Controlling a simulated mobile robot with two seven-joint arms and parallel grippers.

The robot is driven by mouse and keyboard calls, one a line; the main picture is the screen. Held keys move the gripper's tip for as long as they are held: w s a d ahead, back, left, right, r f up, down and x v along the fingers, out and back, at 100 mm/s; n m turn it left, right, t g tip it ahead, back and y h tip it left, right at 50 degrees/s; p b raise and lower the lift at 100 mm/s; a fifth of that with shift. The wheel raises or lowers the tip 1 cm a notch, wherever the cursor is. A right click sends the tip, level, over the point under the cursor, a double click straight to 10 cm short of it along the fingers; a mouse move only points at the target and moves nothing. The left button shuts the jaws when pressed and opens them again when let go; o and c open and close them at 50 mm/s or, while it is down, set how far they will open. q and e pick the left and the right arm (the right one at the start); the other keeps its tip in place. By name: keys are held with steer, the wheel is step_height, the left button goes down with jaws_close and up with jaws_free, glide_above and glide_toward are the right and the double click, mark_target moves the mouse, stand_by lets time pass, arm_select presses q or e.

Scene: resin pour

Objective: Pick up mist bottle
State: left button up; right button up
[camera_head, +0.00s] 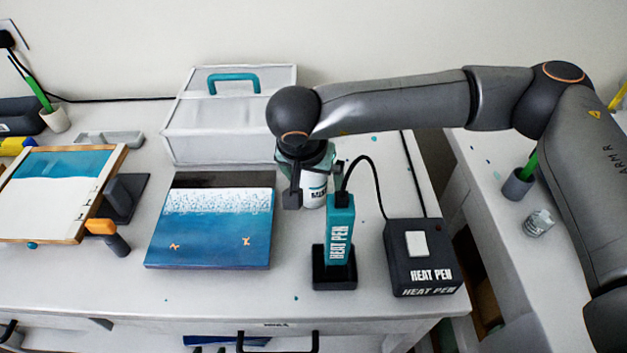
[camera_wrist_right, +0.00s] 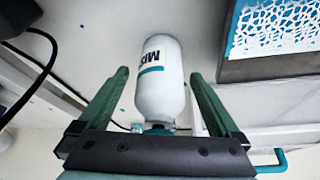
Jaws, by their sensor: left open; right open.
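The mist bottle (camera_head: 315,193) is white with a teal band and dark lettering. It stands behind the heat pen, and its upper part is hidden by my right gripper (camera_head: 308,190) in the head view. In the right wrist view the bottle (camera_wrist_right: 160,92) lies between the two fingers of my right gripper (camera_wrist_right: 160,76). The gripper is open, with a visible gap between the bottle and each finger. My left gripper is not in view.
A teal heat pen (camera_head: 340,230) stands in front of the bottle, its cable running to a black box (camera_head: 422,268). A blue seascape panel (camera_head: 210,235) lies to the left. A grey case (camera_head: 225,130) is behind. A framed panel (camera_head: 50,215) sits far left.

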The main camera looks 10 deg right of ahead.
steer(key=shift+c, duration=0.3)
jaws_close()
stand_by(0.6)
